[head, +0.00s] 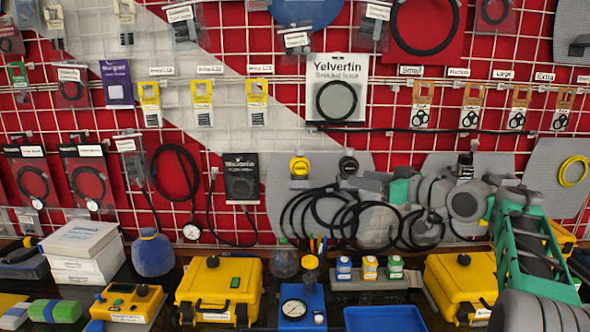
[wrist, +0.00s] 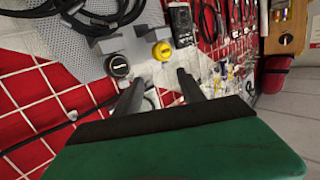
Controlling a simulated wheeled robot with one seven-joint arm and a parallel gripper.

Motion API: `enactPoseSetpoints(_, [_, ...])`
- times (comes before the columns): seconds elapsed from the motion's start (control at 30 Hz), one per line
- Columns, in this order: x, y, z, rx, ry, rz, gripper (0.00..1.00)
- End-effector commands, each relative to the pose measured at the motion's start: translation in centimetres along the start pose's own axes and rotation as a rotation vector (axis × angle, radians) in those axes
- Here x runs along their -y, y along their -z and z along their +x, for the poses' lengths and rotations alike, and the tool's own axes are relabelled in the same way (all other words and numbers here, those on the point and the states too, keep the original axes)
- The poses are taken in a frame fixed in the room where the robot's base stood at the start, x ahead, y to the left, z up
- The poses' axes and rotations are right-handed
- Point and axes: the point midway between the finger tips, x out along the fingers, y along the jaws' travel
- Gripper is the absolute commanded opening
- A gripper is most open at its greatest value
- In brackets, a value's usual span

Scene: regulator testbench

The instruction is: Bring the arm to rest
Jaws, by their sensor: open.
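My arm (head: 530,250) is green and grey and reaches in from the right of the head view. It is bent and stretches left in front of the pegboard wall. My gripper (head: 362,182) is at its left end, just right of a black round knob (head: 348,165) and a yellow round knob (head: 299,167). In the wrist view my gripper (wrist: 159,88) shows two dark fingers set well apart with nothing between them. The yellow knob (wrist: 162,50) and the black knob (wrist: 117,65) lie beyond the fingertips; I see no contact.
Black hoses (head: 330,218) hang in loops just below my gripper. The bench below holds yellow cases (head: 218,290), white boxes (head: 83,245), a blue gauge block (head: 300,308) and a blue tray (head: 385,320). Packaged parts hang on the red and white wall grid.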

Motion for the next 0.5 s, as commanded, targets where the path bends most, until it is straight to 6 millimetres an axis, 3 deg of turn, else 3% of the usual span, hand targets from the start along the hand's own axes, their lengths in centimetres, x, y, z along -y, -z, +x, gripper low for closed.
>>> enactPoseSetpoints(0.27, [3.7,-4.0,1.4,0.204,-0.112,0.070,0.47])
enactPoseSetpoints(0.37, [5.8,-6.8,0.9,0.317,-0.171,0.112,0.47])
enactPoseSetpoints(0.47, [9.1,-11.1,-0.9,0.465,-0.246,0.167,0.47])
enactPoseSetpoints(0.5, [10.7,-13.4,-2.2,0.538,-0.282,0.195,0.47])
